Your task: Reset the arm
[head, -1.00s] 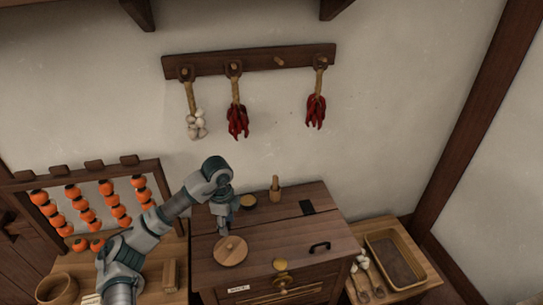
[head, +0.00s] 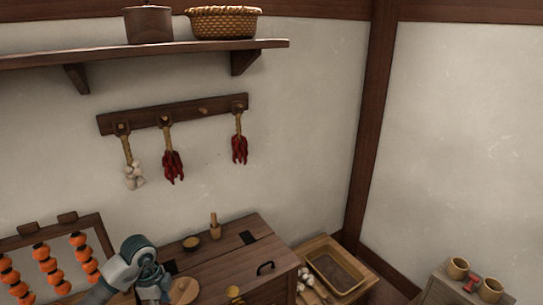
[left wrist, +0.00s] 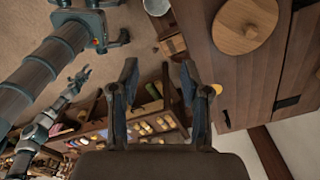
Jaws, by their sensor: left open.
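My left arm comes in at the bottom left of the head view, and its gripper (head: 156,287) is partly cut off by the lower edge, beside the round wooden lid (head: 184,291) on the wooden chest (head: 222,268). In the left wrist view the left gripper (left wrist: 160,100) has its two dark fingers spread wide with nothing between them. The lid (left wrist: 244,26) shows there at the upper right, apart from the fingers. An arm of mine with a small gripper-like end (left wrist: 77,82) shows at the left; its jaws are too small to judge.
A persimmon rack (head: 100,234) stands left. Cups (head: 457,268) stand far right. A shelf (head: 150,48) juts from the wall above.

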